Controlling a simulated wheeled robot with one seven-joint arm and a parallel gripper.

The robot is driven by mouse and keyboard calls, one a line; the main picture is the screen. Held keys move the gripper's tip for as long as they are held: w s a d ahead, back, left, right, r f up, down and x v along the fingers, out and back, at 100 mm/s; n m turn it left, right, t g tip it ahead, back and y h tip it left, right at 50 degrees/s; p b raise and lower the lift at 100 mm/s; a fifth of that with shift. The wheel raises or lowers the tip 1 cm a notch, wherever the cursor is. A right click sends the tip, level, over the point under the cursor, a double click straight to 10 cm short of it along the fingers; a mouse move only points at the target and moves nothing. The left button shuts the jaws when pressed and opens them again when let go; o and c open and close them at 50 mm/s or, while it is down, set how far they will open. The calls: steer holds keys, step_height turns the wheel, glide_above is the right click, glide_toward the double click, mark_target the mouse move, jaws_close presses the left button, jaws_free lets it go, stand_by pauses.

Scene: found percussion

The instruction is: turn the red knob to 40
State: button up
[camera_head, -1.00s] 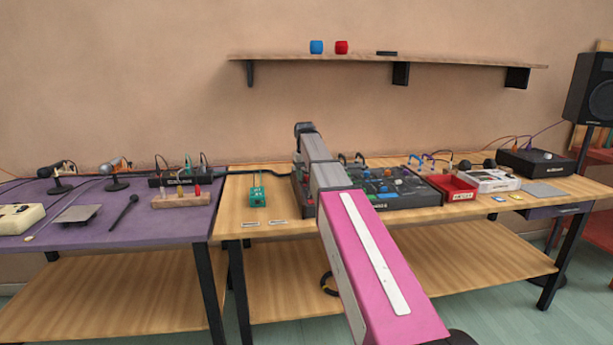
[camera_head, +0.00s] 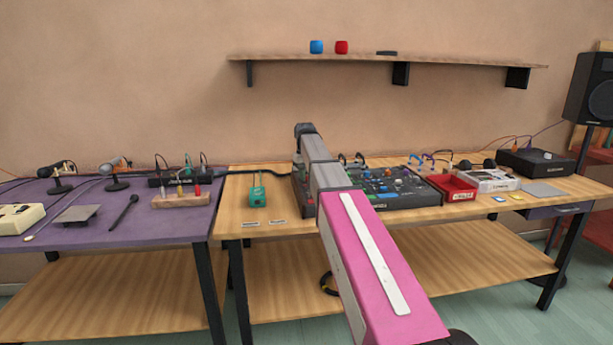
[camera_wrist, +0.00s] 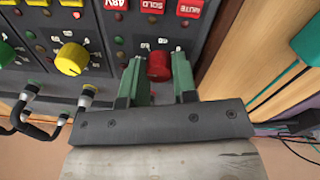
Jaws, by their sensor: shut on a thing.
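The red knob (camera_wrist: 159,66) shows in the wrist view on the dark panel of the mixer (camera_wrist: 110,28). My gripper (camera_wrist: 158,72) is shut on it, with one green finger on each side. Numbers around the red knob are hidden or too small to read, so its setting cannot be told. In the head view my arm hides the red knob and the gripper, over the left part of the mixer (camera_head: 405,203).
A yellow knob (camera_wrist: 71,59) and patch cables (camera_wrist: 35,112) are left of my gripper in the wrist view. A teal box (camera_head: 257,196) stands left of the mixer. A red tray (camera_head: 459,189) stands right of it.

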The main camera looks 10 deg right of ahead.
steer(key=n, duration=0.5)
steer(key=shift+n, duration=2.2)
steer(key=o, duration=0.9)
steer(key=r, duration=1)
steer(key=shift+s+a+r, duration=0.1)
steer(key=shift+s+r, duration=0.15)
steer(key=shift+r, duration=0.15)
